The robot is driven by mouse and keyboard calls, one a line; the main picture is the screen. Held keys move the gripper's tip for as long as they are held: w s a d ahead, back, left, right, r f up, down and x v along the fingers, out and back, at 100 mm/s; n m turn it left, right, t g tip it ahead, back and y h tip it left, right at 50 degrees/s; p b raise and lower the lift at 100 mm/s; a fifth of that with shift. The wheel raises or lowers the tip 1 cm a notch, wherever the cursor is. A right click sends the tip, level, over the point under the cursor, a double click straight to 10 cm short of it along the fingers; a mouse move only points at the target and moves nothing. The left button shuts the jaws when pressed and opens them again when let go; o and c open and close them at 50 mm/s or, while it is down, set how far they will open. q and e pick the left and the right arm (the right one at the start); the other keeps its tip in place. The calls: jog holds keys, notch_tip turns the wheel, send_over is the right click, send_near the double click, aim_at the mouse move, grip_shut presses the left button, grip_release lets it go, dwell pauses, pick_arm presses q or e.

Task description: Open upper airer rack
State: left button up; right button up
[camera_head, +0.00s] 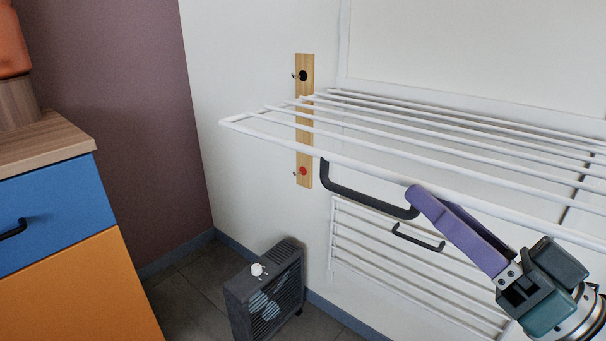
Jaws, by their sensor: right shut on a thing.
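The upper airer rack (430,156) is a white rod frame on the wall. It is folded out and stands roughly level. A black handle (350,196) hangs below its front bar. My right gripper (413,199) comes in from the lower right, with purple fingers shut on the right end of that handle. The fingers hide that end of the handle. My left gripper is not in view.
A lower airer rack (365,245) with a black handle (418,238) lies flat against the wall below. A dark heater (268,290) stands on the floor. A wooden hook board (304,140) is on the wall. A blue and orange cabinet (55,220) stands left.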

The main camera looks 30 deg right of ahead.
jog(key=b+v, duration=0.2)
jog(key=v, duration=0.9)
jog(key=shift+d+f+b, duration=0.2)
jog(key=shift+d+b, duration=0.15)
jog(key=shift+d, duration=0.05)
dwell(0.3)
dwell(0.4)
